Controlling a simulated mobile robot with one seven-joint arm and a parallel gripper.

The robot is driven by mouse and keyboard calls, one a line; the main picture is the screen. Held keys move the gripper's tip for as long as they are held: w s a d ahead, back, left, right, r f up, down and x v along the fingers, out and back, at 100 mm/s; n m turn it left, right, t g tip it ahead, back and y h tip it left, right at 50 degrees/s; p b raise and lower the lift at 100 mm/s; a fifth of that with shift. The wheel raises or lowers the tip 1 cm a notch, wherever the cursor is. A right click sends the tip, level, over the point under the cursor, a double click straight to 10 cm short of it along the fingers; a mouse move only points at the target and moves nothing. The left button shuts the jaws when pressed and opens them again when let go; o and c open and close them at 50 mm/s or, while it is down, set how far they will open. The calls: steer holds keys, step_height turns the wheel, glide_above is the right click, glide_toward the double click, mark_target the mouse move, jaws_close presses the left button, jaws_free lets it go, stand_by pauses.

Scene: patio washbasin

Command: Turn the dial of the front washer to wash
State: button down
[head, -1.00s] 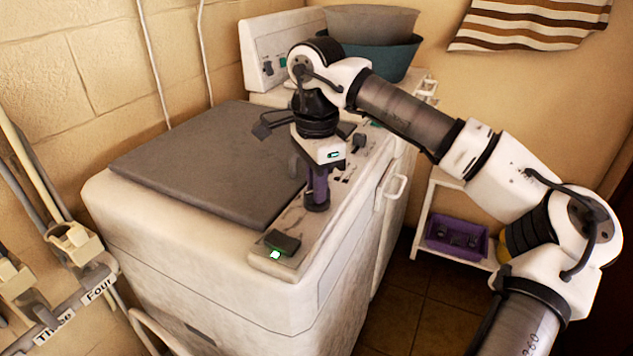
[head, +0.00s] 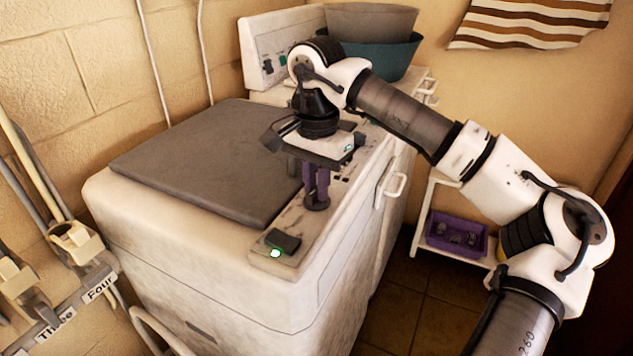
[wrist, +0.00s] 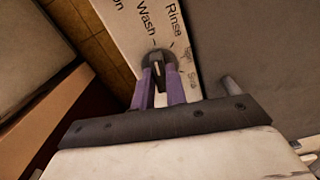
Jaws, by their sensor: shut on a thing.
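The front washer (head: 185,240) is a worn white machine with a grey lid (head: 210,165) and a control strip on its right. Its dark round dial (head: 317,205) sits on that strip. It also shows in the wrist view (wrist: 147,57), with the labels "Wash" and "Rinse" beside it. My gripper (head: 316,194) points down over the dial. Its purple fingers (wrist: 160,76) are shut on the dial's raised grip, one on each side. The grip points roughly at the mark by "Wash"; the fingers partly hide the dial.
A dark knob with a green light (head: 276,253) is at the strip's near end. Another washer (head: 277,45) stands behind, with grey and teal basins (head: 375,50) on it. A white shelf with a purple crate (head: 457,240) is on the right. Tiled floor lies between.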

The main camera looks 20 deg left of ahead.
steer(key=c, duration=1.4)
jaws_free()
steer(key=shift+c, duration=0.2)
step_height(320, 180, up, 14)
steer(key=shift+f, duration=0.1)
